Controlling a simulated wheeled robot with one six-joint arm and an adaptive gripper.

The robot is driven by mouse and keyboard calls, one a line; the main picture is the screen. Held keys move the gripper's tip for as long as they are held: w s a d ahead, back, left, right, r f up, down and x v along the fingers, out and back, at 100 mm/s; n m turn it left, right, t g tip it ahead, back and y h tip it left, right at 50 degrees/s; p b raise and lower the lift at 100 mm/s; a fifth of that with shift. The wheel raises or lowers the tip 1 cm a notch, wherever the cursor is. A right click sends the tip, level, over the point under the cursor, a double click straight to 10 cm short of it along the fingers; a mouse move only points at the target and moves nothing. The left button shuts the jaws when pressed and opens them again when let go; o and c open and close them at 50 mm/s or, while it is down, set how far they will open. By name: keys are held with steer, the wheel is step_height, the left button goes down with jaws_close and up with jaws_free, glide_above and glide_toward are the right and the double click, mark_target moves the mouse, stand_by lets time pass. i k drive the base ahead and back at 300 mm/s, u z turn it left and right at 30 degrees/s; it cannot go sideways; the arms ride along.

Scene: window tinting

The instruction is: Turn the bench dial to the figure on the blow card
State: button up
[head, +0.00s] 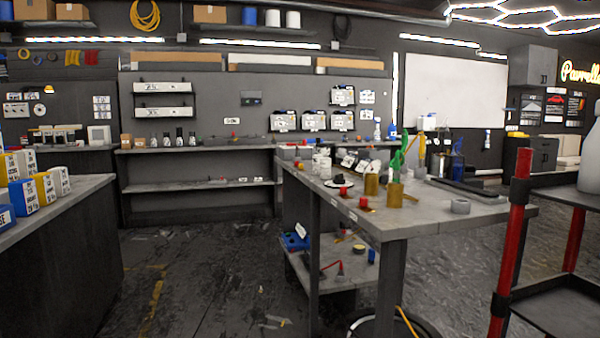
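The grey workbench (430,215) stands right of centre, one corner towards me. A small white and dark round item (338,182) lies on its top near the left edge; it may be the dial, but it is too small to tell. Small white cards (348,160) with dark marks stand behind it on the bench. I cannot read them or tell which is the blow card. My gripper is not in this view.
A counter with labelled boxes (47,187) is at the left. A cart with red posts (517,190) stands at the near right. The floor (200,270) between counter and bench has scattered scraps.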

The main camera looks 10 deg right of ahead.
mark_target(339, 179)
steer(key=u, duration=0.8)
steer(key=i, duration=2.1)
steer(key=z, duration=1.3)
steer(key=i, duration=0.6)
steer(key=z, duration=0.65)
